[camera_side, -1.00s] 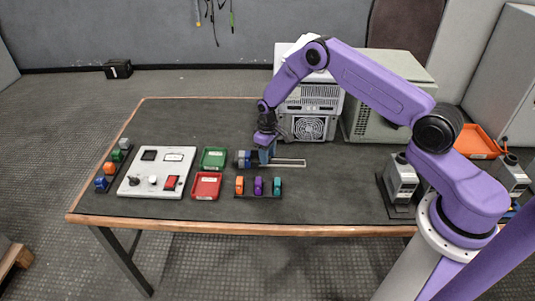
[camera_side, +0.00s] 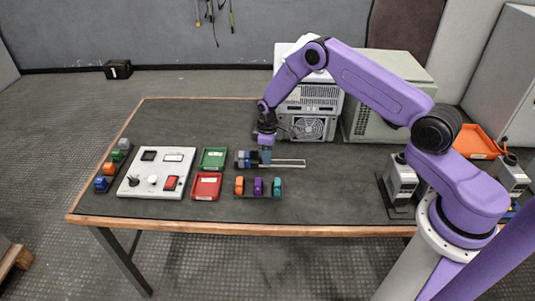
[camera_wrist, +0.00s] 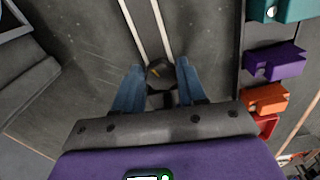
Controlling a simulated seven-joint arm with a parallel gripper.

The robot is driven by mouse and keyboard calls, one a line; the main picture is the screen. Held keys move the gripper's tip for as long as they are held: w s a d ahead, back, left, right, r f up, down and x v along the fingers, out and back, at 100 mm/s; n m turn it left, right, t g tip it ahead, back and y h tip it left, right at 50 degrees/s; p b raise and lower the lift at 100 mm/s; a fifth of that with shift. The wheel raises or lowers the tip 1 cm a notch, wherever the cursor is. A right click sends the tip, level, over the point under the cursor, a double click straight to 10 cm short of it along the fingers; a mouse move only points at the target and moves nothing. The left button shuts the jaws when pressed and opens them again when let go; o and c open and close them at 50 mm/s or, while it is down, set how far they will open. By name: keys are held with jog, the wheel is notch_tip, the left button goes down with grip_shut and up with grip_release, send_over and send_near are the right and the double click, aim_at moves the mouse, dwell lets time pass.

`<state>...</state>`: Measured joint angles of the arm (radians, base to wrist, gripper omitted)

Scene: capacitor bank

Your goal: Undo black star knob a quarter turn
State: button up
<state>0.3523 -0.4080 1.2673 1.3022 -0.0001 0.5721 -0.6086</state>
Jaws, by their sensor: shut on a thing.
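The black star knob (camera_wrist: 159,71) shows in the wrist view between the two blue fingers of my gripper (camera_wrist: 158,84), at the near end of a pale slotted rail (camera_wrist: 148,30). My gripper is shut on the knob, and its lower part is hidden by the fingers. In the side view my gripper (camera_side: 265,156) points down at the left part of the rail (camera_side: 290,163). The knob cannot be made out there, behind the fingers.
A rack of orange, purple and teal blocks (camera_side: 258,187) stands just in front. Green (camera_side: 214,158) and red (camera_side: 206,186) trays and a white control panel (camera_side: 157,172) lie to the left. A grey fan unit (camera_side: 311,127) stands close behind.

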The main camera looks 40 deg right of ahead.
jog(key=shift+n, duration=0.7)
jog(key=shift+w+d+n, duration=0.1)
jog(key=shift+n, duration=1.3)
jog(key=shift+w+n, duration=0.1)
jog(key=shift+n, duration=1.3)
jog(key=o, duration=1)
jog(key=shift+r, duration=3.5)
